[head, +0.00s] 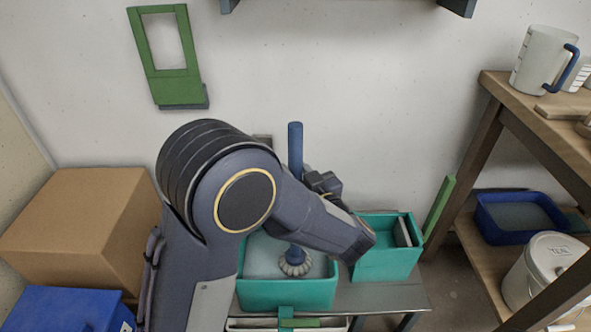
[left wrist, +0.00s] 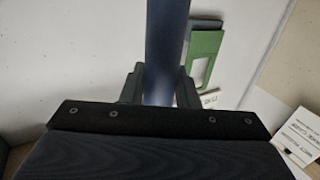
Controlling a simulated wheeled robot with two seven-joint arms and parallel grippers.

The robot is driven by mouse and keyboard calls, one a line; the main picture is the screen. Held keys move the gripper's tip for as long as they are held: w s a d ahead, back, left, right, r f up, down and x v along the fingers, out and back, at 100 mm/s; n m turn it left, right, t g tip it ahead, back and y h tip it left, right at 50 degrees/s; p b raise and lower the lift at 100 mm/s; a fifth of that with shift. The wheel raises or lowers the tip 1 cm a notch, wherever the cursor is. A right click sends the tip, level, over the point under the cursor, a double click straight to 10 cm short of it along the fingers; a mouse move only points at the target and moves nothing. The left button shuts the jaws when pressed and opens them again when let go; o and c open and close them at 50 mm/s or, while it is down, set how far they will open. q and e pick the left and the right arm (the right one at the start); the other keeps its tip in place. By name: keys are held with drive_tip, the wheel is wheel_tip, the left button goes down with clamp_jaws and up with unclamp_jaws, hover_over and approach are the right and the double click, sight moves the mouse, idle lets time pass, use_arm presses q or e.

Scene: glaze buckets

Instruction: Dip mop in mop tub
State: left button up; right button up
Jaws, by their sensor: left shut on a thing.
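The mop has a blue handle (head: 295,148) that stands upright, and a round pale mop head (head: 295,262) at its lower end. The mop head is in the left teal tub (head: 287,294), at the pale liquid surface (head: 262,254). Whether it touches the bottom cannot be told. My left gripper (head: 306,184) is shut on the mop handle, partly hidden behind my own arm. In the left wrist view, the handle (left wrist: 166,60) runs between the two dark fingers (left wrist: 160,88). My right gripper does not show.
A second teal tub (head: 384,265) with a pale item in it stands to the right on the metal bench (head: 385,298). A cardboard box (head: 85,220) and a blue box (head: 65,310) are at the left. A wooden shelf (head: 540,130) with a jug (head: 540,60) and a lidded bucket (head: 545,270) is at the right.

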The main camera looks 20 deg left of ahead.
sight(299, 163)
use_arm(q)
drive_tip(key=shift+r+p, duration=0.55)
drive_tip(key=shift+p, duration=0.25)
drive_tip(key=shift+f+b, duration=1)
drive_tip(key=shift+f, duration=0.45)
wheel_tip(299, 163, up, 5)
drive_tip(key=p, duration=0.6)
drive_tip(key=shift+r, duration=0.2)
wheel_tip(299, 163, up, 15)
drive_tip(key=p, duration=0.9)
drive_tip(key=shift+f+p, duration=0.15)
drive_tip(key=shift+p, duration=0.25)
drive_tip(key=shift+r+p, duration=0.85)
drive_tip(key=shift+r, duration=0.05)
